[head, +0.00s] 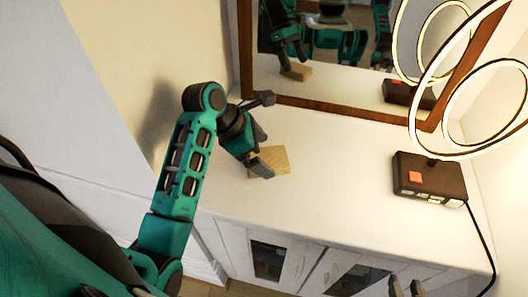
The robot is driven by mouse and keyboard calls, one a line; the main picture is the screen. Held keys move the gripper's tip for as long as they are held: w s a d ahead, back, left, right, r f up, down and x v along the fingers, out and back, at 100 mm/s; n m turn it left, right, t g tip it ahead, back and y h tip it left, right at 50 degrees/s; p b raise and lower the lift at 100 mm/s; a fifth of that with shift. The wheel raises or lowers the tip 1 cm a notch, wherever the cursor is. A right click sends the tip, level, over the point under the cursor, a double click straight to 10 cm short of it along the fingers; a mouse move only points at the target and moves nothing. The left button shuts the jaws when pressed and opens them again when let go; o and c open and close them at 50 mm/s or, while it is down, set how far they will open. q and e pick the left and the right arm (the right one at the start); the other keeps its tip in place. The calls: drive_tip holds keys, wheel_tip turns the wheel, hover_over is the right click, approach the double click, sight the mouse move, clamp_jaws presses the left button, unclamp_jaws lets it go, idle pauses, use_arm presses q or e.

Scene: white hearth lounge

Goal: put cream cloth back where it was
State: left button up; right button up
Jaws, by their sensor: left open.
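A small cream-tan square piece (280,158), which looks like the folded cream cloth, lies on the white cabinet top (335,200) near its front left. My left gripper (264,150) reaches in from the left and is open beside the piece's left edge. One dark finger overlaps the near left part of the piece in the picture. I cannot tell whether they touch. Two dark fingertips of my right gripper (406,287) show at the bottom right edge, apart, with nothing visible between them.
A dark box (428,178) with an orange-red square stands at the right, with a black cable. Glowing ring lights (458,90) rise behind it. A wood-framed mirror (340,70) backs the cabinet and reflects me. The cabinet top between cloth and box is clear.

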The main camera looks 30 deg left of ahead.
use_arm(q)
drive_tip(key=v, duration=0.6)
drive_tip(key=shift+r, duration=0.1)
idle(0.4)
